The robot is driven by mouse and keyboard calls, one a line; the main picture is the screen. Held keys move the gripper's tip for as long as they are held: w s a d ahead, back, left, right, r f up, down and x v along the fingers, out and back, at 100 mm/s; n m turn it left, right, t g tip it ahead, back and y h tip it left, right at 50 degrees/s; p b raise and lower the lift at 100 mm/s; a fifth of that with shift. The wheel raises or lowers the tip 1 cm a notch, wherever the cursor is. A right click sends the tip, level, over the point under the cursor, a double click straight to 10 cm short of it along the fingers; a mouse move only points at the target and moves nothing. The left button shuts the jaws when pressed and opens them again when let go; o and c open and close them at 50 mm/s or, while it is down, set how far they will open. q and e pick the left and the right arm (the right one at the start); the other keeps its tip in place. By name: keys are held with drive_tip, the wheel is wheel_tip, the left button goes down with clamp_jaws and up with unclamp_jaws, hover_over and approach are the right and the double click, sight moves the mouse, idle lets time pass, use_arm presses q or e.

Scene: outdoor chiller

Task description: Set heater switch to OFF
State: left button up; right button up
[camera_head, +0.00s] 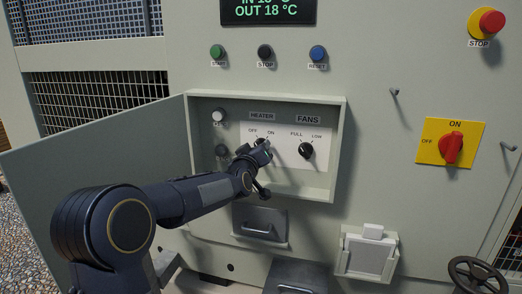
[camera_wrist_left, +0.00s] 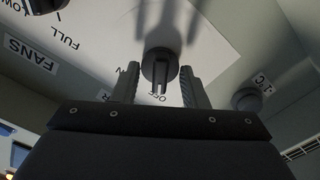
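The black heater knob (camera_wrist_left: 158,68) is on the white panel (camera_wrist_left: 90,55) inside the open box. In the wrist view its ridge lies toward the OFF label, though the angle makes its exact setting hard to judge. My left gripper (camera_wrist_left: 158,88) is open, with one finger on each side of the knob and gaps showing between them and it. In the head view my left gripper (camera_head: 264,150) covers most of the heater knob, below the HEATER label (camera_head: 262,116). My right gripper is not in view.
The fans knob (camera_head: 306,150) is close to the right of my gripper. The box rim (camera_head: 338,150) surrounds the panel, and its door (camera_head: 110,150) hangs open to the left. A drawer-like handle (camera_head: 258,229) is below. A red rotary switch (camera_head: 451,147) is far right.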

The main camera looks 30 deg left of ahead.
use_arm(q)
drive_tip(key=o, duration=0.5)
drive_tip(key=b+v, duration=0.1)
drive_tip(key=v, duration=0.6)
idle(0.3)
